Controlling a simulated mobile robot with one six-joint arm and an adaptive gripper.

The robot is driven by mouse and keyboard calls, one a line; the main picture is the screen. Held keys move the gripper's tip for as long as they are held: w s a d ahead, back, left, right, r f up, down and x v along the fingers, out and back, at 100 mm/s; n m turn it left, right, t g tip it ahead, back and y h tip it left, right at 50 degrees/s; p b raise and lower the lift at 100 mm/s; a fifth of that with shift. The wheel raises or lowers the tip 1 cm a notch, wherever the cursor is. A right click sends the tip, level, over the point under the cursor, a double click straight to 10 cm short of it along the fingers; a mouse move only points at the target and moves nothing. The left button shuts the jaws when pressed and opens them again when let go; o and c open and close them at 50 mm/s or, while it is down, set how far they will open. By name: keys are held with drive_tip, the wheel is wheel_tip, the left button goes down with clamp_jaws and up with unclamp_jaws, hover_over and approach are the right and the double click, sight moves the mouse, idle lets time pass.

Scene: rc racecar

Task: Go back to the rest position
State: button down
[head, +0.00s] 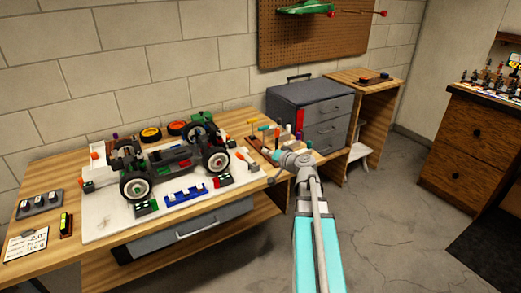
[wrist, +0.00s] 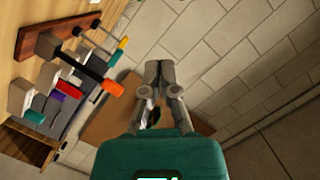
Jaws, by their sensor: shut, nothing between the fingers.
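My gripper (wrist: 160,72) is shut and empty in the wrist view, its two grey fingers together. In the head view my arm reaches up from the bottom, and its end is in front of the workbench's right end, by the tool rack (head: 262,152); the fingertips are hard to make out there. The wrist view shows the tool rack (wrist: 40,38) at upper left, apart from the fingers, with tools that have orange, yellow, red, purple and teal handles.
The RC car chassis (head: 175,163) stands on a white mat (head: 110,225) on the workbench (head: 75,265). A grey drawer unit (head: 325,112) and a small wooden stand (head: 365,78) are behind my arm. A wooden cabinet (head: 470,150) stands at right. Open floor lies between.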

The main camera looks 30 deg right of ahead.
drive_tip(key=shift+s, duration=0.25)
idle(0.4)
drive_tip(key=s+a+f+n+g+y, duration=0.25)
drive_tip(key=a+f+g, duration=0.2)
drive_tip(key=a, duration=0.55)
drive_tip(key=s+a+f+n+g+y, duration=0.1)
drive_tip(key=a+f+n+g, duration=0.3)
drive_tip(key=a, duration=0.6)
drive_tip(key=s+a+f+g+h, duration=0.7)
drive_tip(key=s+a, duration=0.3)
drive_tip(key=s, duration=0.2)
wheel_tip(320, 180, up, 16)
drive_tip(key=p, duration=1.5)
drive_tip(key=shift+d+f+n, duration=0.15)
drive_tip(key=shift+f+n, duration=0.05)
drive_tip(key=shift+n, duration=0.25)
